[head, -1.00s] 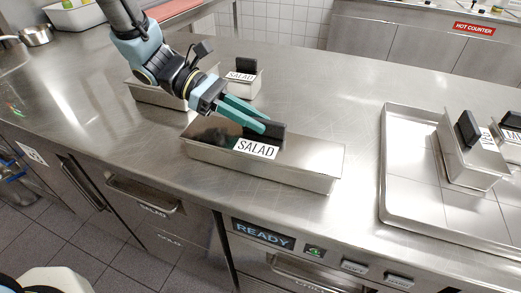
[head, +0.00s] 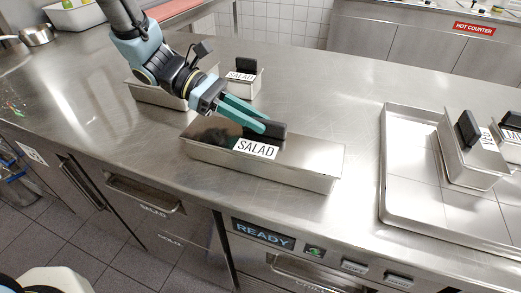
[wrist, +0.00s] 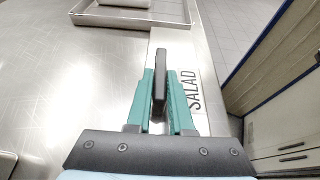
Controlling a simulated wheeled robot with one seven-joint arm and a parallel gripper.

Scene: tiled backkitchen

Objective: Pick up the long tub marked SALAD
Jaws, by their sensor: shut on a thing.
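The long tub marked SALAD (head: 312,170) is a steel box with a white label on the counter near its front edge. A black upright handle (head: 279,130) stands on its lid. My gripper (head: 262,124) reaches it from the upper left, its green fingers shut on that handle. In the wrist view my gripper (wrist: 160,98) has one finger on each side of the handle (wrist: 161,75), and the SALAD label (wrist: 191,90) lies to the right. The tub appears to rest on the counter; I cannot see any gap under it.
A short tub marked SALAD (head: 243,84) and another long tub (head: 150,95), partly hidden by my arm, stand behind. A steel tray (head: 400,190) at right holds smaller labelled tubs (head: 474,165). Counter (head: 330,95) behind the tub is clear.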

